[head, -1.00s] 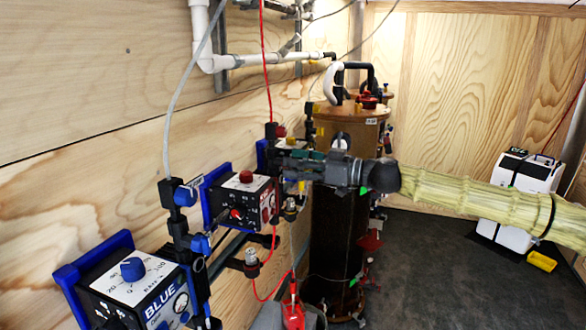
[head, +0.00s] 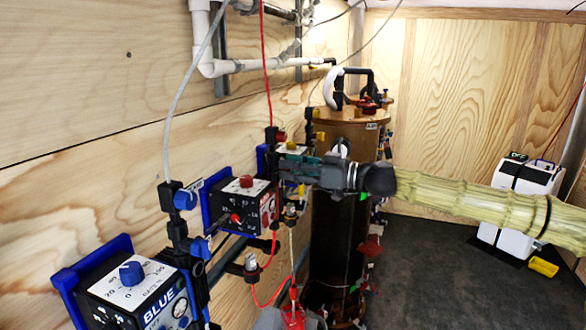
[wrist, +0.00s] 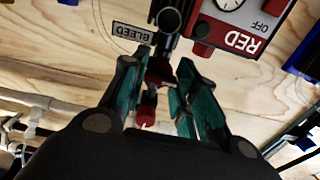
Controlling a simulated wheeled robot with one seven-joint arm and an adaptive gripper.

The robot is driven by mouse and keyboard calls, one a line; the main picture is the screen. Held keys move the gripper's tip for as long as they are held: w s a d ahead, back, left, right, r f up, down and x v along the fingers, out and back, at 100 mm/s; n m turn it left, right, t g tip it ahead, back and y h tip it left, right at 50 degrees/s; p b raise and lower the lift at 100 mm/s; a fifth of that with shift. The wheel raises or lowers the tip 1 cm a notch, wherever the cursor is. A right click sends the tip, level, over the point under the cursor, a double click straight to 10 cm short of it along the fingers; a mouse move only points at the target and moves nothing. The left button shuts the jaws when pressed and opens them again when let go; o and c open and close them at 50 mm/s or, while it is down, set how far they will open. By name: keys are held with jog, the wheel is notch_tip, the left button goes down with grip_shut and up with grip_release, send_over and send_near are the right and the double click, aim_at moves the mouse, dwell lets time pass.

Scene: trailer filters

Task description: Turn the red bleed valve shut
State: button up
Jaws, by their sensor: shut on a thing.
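The red bleed valve (wrist: 147,109) shows in the wrist view between my gripper's teal fingers, under the grey "BLEED" label (wrist: 132,31). Its red handle reaches down between the fingers, and a darker red part sits by the fingertips. My gripper (wrist: 164,68) is shut on the valve. In the head view my gripper (head: 284,166) reaches in from the right, close to the red-knobbed control box. There the valve is hidden by the gripper or too small to make out.
The red control box (head: 242,205) is left of my gripper; its "RED" panel (wrist: 240,42) shows in the wrist view. A blue control box (head: 135,285) is nearer. Behind my arm stands a tall brown filter tank (head: 335,235). Red hose (head: 267,70) hangs nearby.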

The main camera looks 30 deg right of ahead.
jog(key=shift+m, duration=1.5)
jog(key=o, duration=1)
jog(key=shift+o, duration=0.2)
jog(key=shift+s+d, duration=0.1)
jog(key=shift+d, duration=0.1)
jog(key=v, duration=1.1)
jog(key=shift+s+d, duration=0.25)
